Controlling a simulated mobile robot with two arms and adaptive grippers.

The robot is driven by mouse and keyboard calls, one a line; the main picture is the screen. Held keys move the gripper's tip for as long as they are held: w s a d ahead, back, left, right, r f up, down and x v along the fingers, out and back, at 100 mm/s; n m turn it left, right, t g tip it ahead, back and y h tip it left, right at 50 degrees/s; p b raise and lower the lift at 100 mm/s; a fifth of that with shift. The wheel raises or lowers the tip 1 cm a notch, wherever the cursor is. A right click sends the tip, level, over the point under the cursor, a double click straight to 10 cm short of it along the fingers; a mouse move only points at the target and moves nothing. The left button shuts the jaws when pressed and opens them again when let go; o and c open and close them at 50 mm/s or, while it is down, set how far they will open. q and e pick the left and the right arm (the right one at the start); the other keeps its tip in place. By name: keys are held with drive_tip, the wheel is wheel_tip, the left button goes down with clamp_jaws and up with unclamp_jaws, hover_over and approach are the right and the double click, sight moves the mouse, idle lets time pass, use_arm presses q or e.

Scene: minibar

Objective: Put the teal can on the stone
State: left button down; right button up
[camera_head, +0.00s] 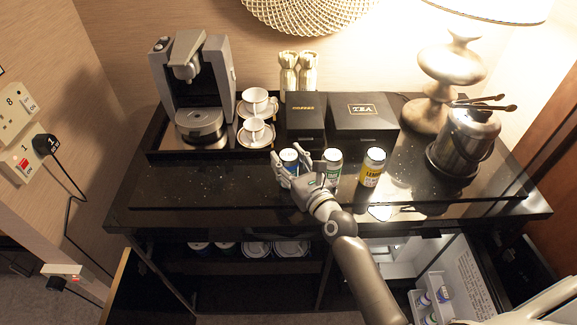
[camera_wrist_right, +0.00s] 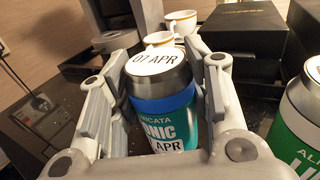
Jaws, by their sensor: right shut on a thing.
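The can is over the dark, speckled stone counter top (camera_head: 200,188), in line with two other cans. Its base is hidden, so I cannot tell if it touches the stone. My left gripper is not in view.
A green can (camera_head: 332,160) stands close to the right, with a yellow can (camera_head: 372,168) beyond it. Behind are a black box (camera_head: 303,125), a tea box (camera_head: 362,118), cups (camera_head: 256,130) and a coffee machine (camera_head: 195,90). The counter's left front is clear.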

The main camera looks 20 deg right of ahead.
drive_tip(key=shift+r, duration=0.1)
drive_tip(key=shift+f, duration=0.2)
drive_tip(key=o, duration=1.2)
drive_tip(key=shift+c, duration=0.2)
